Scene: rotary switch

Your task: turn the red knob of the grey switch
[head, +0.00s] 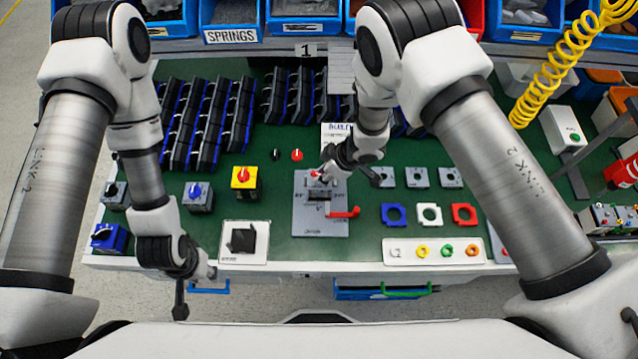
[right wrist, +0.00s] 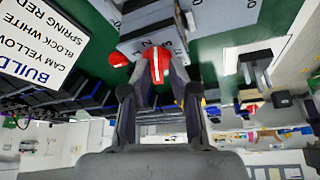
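The grey switch (right wrist: 150,36) has position numbers on its face and sits in the grey fixture (head: 302,224) at the table's front middle. Its red knob (right wrist: 155,62), with a white stripe, shows in the right wrist view. My right gripper (right wrist: 162,84) has its fingers on both sides of the knob. A gap shows on the right side, so it looks open. In the head view my right gripper (head: 323,176) is over the fixture and hides most of the switch. My left gripper (head: 181,306) hangs off the table's front edge, empty, too small to tell its opening.
The fixture has a red clamp handle (head: 345,212). Coloured square rings (head: 429,214) and a ring tray (head: 437,251) lie right. Blue bins (head: 305,22) line the back.

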